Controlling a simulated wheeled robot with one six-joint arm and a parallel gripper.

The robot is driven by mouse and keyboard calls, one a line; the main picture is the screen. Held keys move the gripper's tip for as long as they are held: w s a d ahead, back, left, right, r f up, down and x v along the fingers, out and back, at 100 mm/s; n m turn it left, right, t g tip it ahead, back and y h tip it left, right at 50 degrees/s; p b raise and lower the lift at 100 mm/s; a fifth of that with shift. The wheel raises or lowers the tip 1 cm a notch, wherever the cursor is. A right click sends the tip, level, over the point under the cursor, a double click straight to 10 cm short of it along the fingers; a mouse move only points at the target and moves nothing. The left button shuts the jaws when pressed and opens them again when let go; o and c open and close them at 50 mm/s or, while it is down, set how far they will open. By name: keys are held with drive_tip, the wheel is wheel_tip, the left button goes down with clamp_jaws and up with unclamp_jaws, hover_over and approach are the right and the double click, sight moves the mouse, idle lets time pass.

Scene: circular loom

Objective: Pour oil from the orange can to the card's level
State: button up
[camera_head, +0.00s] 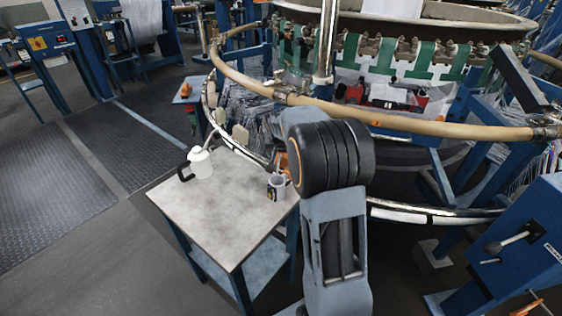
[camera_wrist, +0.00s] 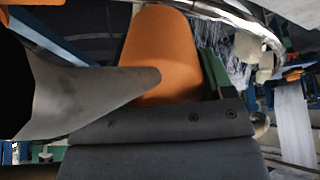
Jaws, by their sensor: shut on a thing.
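The orange can (camera_wrist: 165,45) fills the upper middle of the wrist view, its rounded end upward in the picture. My gripper (camera_wrist: 158,85) is shut on it; a grey finger overlaps its left side. In the head view a small orange patch, probably the can (camera_head: 282,162), shows beside my black wrist joint, which hides the rest of it and my gripper. A small light cup (camera_head: 277,187) with a dark and orange marking stands on the table just below that patch. I cannot make out a card or any oil level.
A white jug (camera_head: 200,162) with a black handle stands on the grey-topped table (camera_head: 225,220), left of the cup. The table's front half is clear. The loom's tan hose ring (camera_head: 400,128) and metal rail curve close behind and right.

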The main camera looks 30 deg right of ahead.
drive_tip(key=shift+b, duration=0.3)
drive_tip(key=shift+r+b, duration=0.1)
drive_tip(key=shift+b, duration=0.55)
drive_tip(key=shift+s+a+r+t+h+b, duration=0.15)
drive_tip(key=shift+r+t+h+b, duration=0.45)
drive_tip(key=shift+b, duration=1.45)
drive_tip(key=shift+s+d+r+t+h+b, duration=0.1)
drive_tip(key=shift+r+t+h+b, duration=0.2)
drive_tip(key=shift+r+t+b, duration=1.15)
drive_tip(key=shift+a+f+g+b, duration=0.1)
drive_tip(key=shift+f+g+b, duration=0.2)
drive_tip(key=shift+g+b, duration=0.4)
drive_tip(key=shift+f+p, duration=0.1)
drive_tip(key=shift+p, duration=0.65)
